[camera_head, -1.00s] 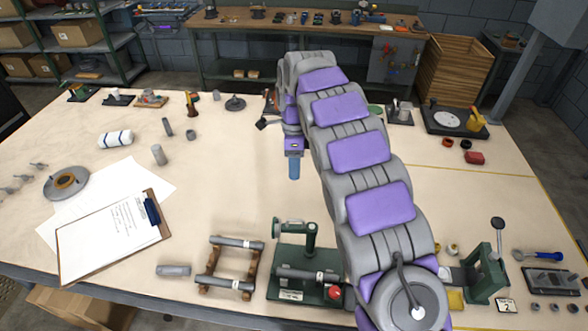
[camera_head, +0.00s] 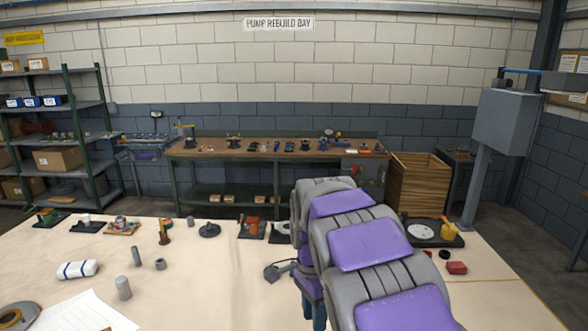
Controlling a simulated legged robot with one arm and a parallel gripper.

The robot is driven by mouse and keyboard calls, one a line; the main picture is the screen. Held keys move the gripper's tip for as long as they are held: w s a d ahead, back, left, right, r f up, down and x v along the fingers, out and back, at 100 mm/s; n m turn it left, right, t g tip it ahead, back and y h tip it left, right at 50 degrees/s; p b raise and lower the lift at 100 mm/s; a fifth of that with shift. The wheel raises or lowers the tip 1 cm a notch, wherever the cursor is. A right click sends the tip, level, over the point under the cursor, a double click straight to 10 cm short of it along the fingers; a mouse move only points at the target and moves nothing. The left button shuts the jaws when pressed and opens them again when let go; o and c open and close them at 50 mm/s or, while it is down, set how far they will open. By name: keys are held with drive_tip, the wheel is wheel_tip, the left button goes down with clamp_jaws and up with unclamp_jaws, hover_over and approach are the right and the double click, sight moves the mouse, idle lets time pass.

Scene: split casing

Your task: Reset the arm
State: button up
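My purple and grey arm reaches from the lower right over the workbench (camera_head: 210,275) and bends down at its far end. My gripper (camera_head: 319,317) hangs at the bottom edge of the view, partly cut off and partly behind the arm's links. I cannot see whether its fingers are open or shut, or whether they hold anything. The bench beneath it is out of view.
Small parts stand along the bench's far edge, including a dark round stand (camera_head: 209,230). The left-centre bench is mostly clear.

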drive_tip(key=s+d+f+n+b, duration=0.1)
drive_tip(key=s+d+f+n, duration=0.1)
drive_tip(key=s, duration=0.9)
drive_tip(key=s+d+f+n+b, duration=0.2)
drive_tip(key=s+d+n, duration=0.2)
drive_tip(key=s, duration=0.6)
drive_tip(key=s+d+f+n+b, duration=0.1)
drive_tip(key=s+d+f+n, duration=0.2)
drive_tip(key=s+n, duration=0.4)
drive_tip(key=s, duration=0.4)
drive_tip(key=shift+s+d, duration=0.35)
drive_tip(key=shift+d, duration=0.1)
